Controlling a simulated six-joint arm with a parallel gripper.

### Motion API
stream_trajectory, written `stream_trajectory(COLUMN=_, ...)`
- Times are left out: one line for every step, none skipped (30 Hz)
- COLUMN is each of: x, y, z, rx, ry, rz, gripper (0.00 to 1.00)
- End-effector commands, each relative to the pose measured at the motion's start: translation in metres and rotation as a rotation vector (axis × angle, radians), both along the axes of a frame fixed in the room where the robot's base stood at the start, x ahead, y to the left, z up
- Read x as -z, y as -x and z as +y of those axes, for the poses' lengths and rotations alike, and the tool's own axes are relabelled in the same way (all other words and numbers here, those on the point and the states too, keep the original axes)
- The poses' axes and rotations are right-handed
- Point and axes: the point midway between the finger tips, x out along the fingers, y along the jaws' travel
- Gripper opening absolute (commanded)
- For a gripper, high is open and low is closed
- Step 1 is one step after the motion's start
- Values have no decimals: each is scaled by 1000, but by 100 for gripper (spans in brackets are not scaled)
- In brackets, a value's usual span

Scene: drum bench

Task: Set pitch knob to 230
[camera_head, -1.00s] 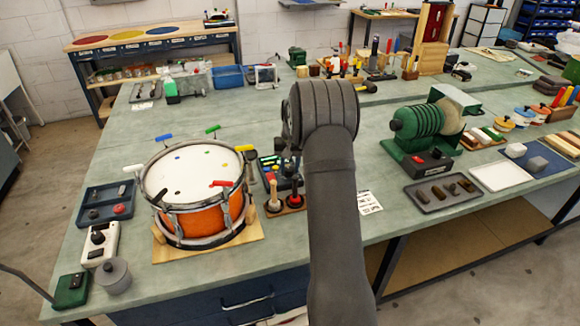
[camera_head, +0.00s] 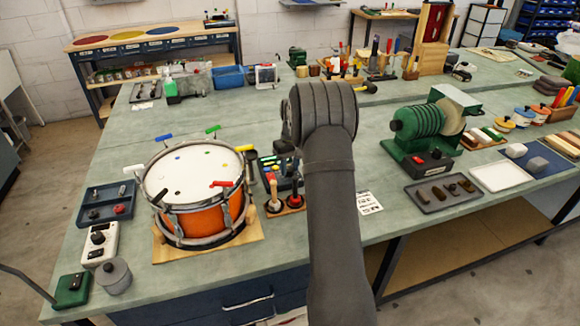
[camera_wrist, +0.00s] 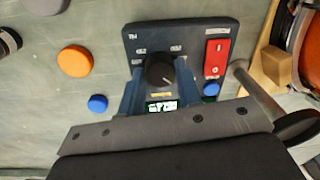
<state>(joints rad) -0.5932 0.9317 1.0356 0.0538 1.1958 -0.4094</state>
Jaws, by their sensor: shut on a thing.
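The black pitch knob (camera_wrist: 159,71) sits on a dark control box (camera_wrist: 188,36) with small printed labels around it. A pale mark shows on the knob's face. My gripper (camera_wrist: 160,76) has its two blue fingers on either side of the knob and is shut on it. A small lit display (camera_wrist: 161,106) is below the knob, partly between the fingers; I cannot read its digits with confidence. A red switch (camera_wrist: 216,57) is right of the knob. In the head view my arm hides the gripper and part of the box (camera_head: 268,163).
In the wrist view an orange disc (camera_wrist: 75,61) and a blue disc (camera_wrist: 98,103) lie left of the box. The orange drum (camera_head: 203,220) stands left of my arm, close by. A green machine (camera_head: 425,130) stands to the right.

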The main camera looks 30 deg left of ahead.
Motion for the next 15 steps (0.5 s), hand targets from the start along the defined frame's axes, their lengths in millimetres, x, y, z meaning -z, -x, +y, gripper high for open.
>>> stream_trajectory(x=-1, y=-1, z=1, rx=0, ry=-3, rz=-3, gripper=9)
stream_trajectory(x=-1, y=-1, z=1, rx=0, ry=-3, rz=-3, gripper=9)
stream_trajectory(x=-1, y=-1, z=1, rx=0, ry=-3, rz=-3, gripper=9)
stream_trajectory(x=-1, y=-1, z=1, rx=0, ry=-3, rz=-3, gripper=9)
stream_trajectory(x=-1, y=-1, z=1, rx=0, ry=-3, rz=-3, gripper=9)
stream_trajectory(x=-1, y=-1, z=1, rx=1, ry=-3, rz=-3, gripper=9)
stream_trajectory(x=-1, y=-1, z=1, rx=1, ry=-3, rz=-3, gripper=36)
stream_trajectory(x=-1, y=-1, z=1, rx=1, ry=-3, rz=-3, gripper=41)
stream_trajectory(x=-1, y=-1, z=1, rx=1, ry=-3, rz=-3, gripper=49)
stream_trajectory(x=-1, y=-1, z=1, rx=1, ry=-3, rz=-3, gripper=53)
stream_trajectory(x=-1, y=-1, z=1, rx=1, ry=-2, rz=-2, gripper=53)
stream_trajectory(x=-1, y=0, z=1, rx=1, ry=-2, rz=-2, gripper=53)
stream_trajectory(x=-1, y=0, z=1, rx=1, ry=-2, rz=-2, gripper=53)
stream_trajectory(x=-1, y=0, z=0, rx=1, ry=-1, rz=-2, gripper=53)
stream_trajectory(x=-1, y=0, z=0, rx=1, ry=-1, rz=-2, gripper=53)
